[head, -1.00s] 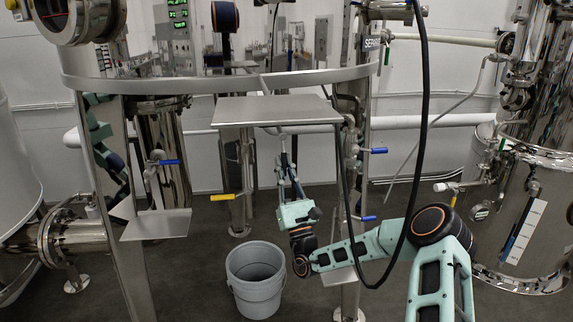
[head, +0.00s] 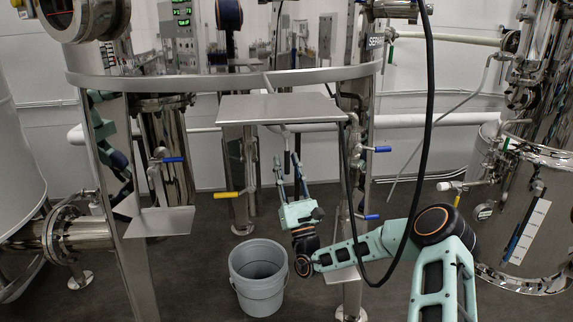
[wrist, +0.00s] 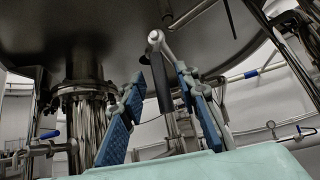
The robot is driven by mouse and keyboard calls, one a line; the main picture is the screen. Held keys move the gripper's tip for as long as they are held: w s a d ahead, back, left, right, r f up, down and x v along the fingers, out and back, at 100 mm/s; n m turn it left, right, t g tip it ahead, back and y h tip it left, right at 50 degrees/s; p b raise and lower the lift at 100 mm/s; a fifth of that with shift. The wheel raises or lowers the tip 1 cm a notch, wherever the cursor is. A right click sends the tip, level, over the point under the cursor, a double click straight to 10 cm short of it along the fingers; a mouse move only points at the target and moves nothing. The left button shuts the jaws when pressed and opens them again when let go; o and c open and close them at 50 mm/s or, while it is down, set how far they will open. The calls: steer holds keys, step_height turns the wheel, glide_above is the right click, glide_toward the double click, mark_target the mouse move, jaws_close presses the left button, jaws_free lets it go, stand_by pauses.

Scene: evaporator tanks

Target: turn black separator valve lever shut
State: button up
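The black separator valve lever (wrist: 161,84) hangs down from a bright metal pivot (wrist: 155,38) under the tank in the wrist view. In the head view the lever (head: 287,163) is a small dark upright bar below the metal shelf. My gripper (wrist: 160,74) is open, with one blue-padded finger on each side of the lever. A gap shows between the lever and each pad in the wrist view, so the fingers look apart from it. In the head view my gripper (head: 291,168) points up toward the lever. The valve body is mostly hidden.
A metal shelf (head: 280,108) lies just above my gripper. A grey bucket (head: 258,283) stands on the floor below left. A yellow-handled valve (head: 228,195) is to the left; blue-handled valves (head: 380,149) are to the right. A black hose (head: 431,120) hangs near my arm.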

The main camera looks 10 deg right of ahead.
steer(key=v, duration=1.1)
steer(key=shift+s+f, duration=0.2)
steer(key=shift+f, duration=0.05)
